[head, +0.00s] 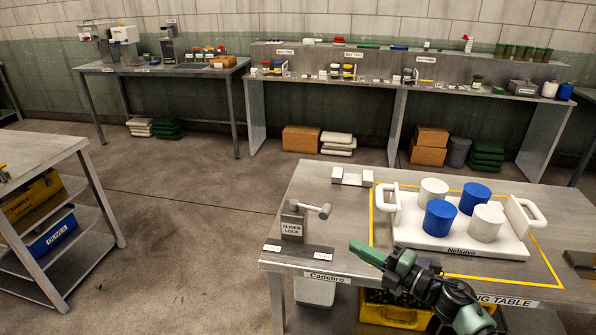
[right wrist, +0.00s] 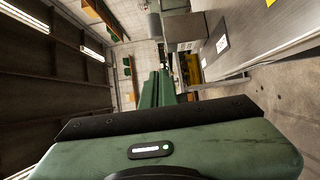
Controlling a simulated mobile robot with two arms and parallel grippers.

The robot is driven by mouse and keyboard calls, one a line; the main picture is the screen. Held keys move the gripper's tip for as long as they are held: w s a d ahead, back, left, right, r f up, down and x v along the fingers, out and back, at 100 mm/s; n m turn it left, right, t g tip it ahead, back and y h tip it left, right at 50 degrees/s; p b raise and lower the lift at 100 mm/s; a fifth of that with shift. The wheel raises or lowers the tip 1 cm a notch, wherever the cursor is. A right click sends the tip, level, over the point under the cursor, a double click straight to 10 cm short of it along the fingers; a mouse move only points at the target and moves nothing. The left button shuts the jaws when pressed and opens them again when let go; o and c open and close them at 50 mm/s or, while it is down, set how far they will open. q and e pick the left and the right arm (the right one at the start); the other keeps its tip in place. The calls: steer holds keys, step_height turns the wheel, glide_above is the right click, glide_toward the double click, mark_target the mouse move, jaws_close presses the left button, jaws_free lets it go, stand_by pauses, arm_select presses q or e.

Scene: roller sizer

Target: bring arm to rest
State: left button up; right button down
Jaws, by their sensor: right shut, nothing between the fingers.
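My right arm, green and black, comes in from the lower right in the head view. Its gripper (head: 356,247) points left in front of the near edge of the sorting table (head: 335,225). In the right wrist view the green fingers (right wrist: 156,88) lie together, shut, with nothing between them. My left gripper is in neither view.
A white tray (head: 420,237) with two handles holds white and blue cylinders inside a yellow outline. A yellow crate (head: 385,312) is below. Open floor (head: 190,210) lies to the left.

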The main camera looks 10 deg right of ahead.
steer(key=s+d+f+m+g+h, duration=0.1)
steer(key=s+f+m+h, duration=0.3)
steer(key=s+m+h, duration=0.45)
steer(key=s+d+f+m+g+h, duration=0.1)
steer(key=s+f+m+h, duration=0.3)
steer(key=m, duration=0.7)
steer(key=s+a+f+m+g+y, duration=0.15)
steer(key=s+a+g, duration=0.25)
steer(key=s, duration=0.6)
steer(key=s+a+f+m+g, duration=0.3)
steer(key=s+a+g, duration=0.15)
steer(key=s, duration=0.55)
step_height(320, 180, down, 25)
steer(key=s+d+g, duration=0.1)
steer(key=g, duration=0.1)
steer(key=s+d+f, duration=0.3)
steer(key=s+f, duration=1.4)
steer(key=shift+s+f+n+g, duration=0.15)
steer(key=shift+s+n+g, duration=0.05)
steer(key=shift+n+g, duration=0.2)
